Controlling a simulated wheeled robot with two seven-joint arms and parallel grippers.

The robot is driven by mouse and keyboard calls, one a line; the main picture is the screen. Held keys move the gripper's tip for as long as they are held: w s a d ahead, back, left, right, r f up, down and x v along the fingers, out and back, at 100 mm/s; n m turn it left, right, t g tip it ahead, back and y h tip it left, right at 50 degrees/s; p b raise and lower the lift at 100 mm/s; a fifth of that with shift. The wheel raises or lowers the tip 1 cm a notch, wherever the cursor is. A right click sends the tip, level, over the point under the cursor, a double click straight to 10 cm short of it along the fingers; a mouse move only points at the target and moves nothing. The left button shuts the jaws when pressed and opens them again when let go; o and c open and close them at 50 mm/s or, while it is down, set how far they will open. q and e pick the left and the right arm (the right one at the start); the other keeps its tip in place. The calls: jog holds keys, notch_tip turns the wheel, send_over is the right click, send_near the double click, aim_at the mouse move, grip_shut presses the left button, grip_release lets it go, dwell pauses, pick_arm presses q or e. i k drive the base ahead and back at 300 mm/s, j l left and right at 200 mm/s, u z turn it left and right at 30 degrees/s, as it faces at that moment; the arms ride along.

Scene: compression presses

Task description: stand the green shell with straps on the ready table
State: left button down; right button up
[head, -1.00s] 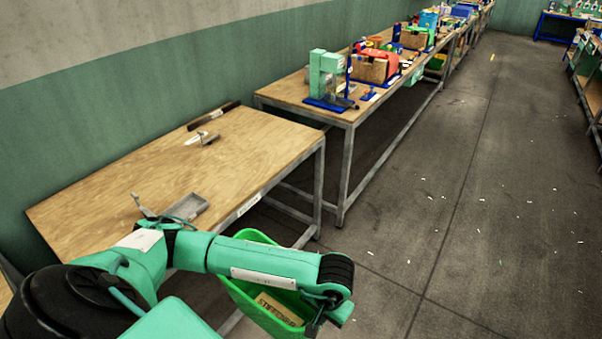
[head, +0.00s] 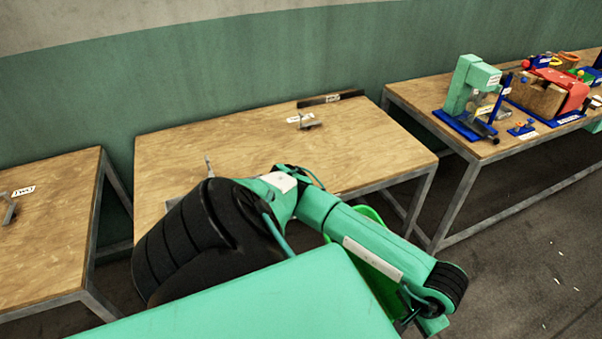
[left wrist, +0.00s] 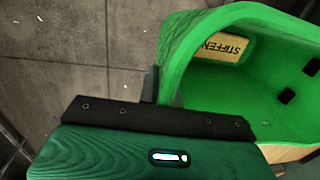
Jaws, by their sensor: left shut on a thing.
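The green shell (left wrist: 240,100) hangs from my left gripper (left wrist: 152,85), whose finger is at its rim in the left wrist view. It is hollow, with small dark square openings and a tan block inside marked "STIFFEN…". I cannot make out straps. In the head view most of the shell (head: 372,284) is hidden behind my left arm, low in front of the middle table. That wooden-topped table (head: 235,150) carries a small metal fixture and labels too small to read, so I cannot tell whether it is the ready table. My right gripper is not in view.
A second wooden table (head: 55,255) stands at the left, with a label and metal fixture. At the right a bench (head: 415,97) holds a green press (head: 468,90) and several coloured parts. A dark bar (head: 330,98) lies at the middle table's back edge. Much of its top is bare.

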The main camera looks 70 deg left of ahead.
aim_at(283, 157)
jog(key=i+u, duration=0.1)
jog(key=u, duration=1)
